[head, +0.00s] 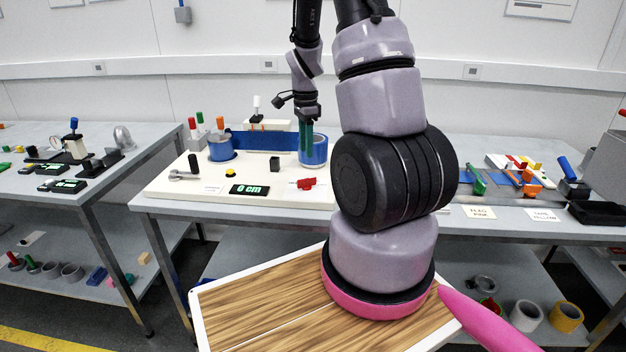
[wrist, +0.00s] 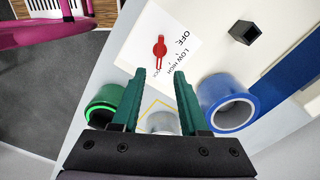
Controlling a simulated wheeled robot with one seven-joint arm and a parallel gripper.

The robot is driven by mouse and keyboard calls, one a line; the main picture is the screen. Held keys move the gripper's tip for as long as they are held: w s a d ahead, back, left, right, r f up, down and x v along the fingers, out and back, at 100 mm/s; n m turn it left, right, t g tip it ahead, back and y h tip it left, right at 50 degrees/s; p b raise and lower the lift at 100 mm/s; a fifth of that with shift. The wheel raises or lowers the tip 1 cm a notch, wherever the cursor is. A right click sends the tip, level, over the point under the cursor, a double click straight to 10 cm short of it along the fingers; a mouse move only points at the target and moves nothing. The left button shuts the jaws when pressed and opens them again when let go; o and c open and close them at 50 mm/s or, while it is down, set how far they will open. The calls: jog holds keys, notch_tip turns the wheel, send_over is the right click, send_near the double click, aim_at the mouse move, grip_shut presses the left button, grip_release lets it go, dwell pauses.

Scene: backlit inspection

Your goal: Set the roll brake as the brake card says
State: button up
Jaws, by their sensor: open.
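The red brake knob (wrist: 160,48) sits on a white dial plate (wrist: 172,22) marked OFF, LOW, HIGH and what looks like LOCK. I cannot tell for certain which mark it points at. In the head view the red knob (head: 305,183) is at the front of the white machine base (head: 165,183). My gripper (wrist: 162,76) is open and empty, its green fingers above and short of the knob. In the head view my gripper (head: 306,150) hangs by the blue roll (head: 315,150). A small white card (head: 213,189) lies on the base, its text too small to read.
A display (head: 248,189) reads 0 cm. The wrist view shows a black square post (wrist: 245,32), a blue roll (wrist: 230,105) and a green roll (wrist: 105,103) around the fingers. Blue film (head: 262,140) stands behind. Side benches hold several tools.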

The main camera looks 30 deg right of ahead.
aim_at(306, 179)
notch_tip(306, 179, down, 11)
jog(key=shift+r, duration=0.2)
dwell(0.3)
grip_shut()
